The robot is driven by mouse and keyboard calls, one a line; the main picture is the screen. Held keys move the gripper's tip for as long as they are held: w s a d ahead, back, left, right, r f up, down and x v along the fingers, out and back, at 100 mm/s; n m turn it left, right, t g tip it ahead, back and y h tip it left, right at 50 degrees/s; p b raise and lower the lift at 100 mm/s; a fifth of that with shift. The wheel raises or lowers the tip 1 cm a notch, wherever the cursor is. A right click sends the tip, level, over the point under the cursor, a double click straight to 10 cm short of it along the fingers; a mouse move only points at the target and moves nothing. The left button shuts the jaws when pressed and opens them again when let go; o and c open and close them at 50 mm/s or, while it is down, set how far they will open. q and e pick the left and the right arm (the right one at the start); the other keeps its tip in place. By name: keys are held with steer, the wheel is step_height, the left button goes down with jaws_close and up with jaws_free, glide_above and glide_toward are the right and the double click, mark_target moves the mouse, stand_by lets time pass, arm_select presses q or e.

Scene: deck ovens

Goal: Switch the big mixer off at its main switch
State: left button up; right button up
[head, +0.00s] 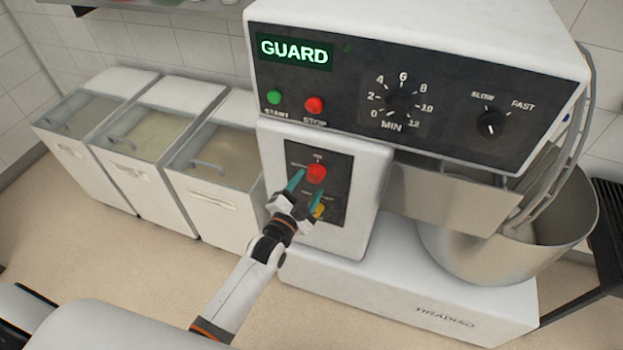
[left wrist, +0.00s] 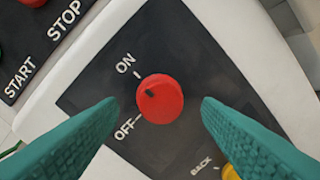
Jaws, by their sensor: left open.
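The big white mixer (head: 420,30) stands at the right in the head view. Its main switch, a red round knob (head: 316,173), sits on a dark plate on the column; it also shows in the left wrist view (left wrist: 163,103), between ON and OFF labels. The knob's small dark mark sits at its upper left, on the ON side. My left gripper (head: 306,190) is open in front of the plate. In the left wrist view its teal fingers (left wrist: 155,135) flank the knob with gaps on both sides; I see no contact. My right gripper is not in view.
A yellow control (head: 318,210) sits below the knob, near a BACK label. Above are a green START button (head: 274,97), a red STOP button (head: 314,104) and a display (head: 294,52) reading GUARD. The bowl (head: 510,240) is at the right; white bins (head: 215,205) stand at the left.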

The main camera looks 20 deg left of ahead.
mark_target(315, 175)
arm_select(q)
steer(key=shift+w+d, duration=0.2)
steer(key=shift+w, duration=1.2)
steer(key=shift+c, duration=0.3)
steer(key=c, duration=0.9)
steer(key=shift+c, duration=0.2)
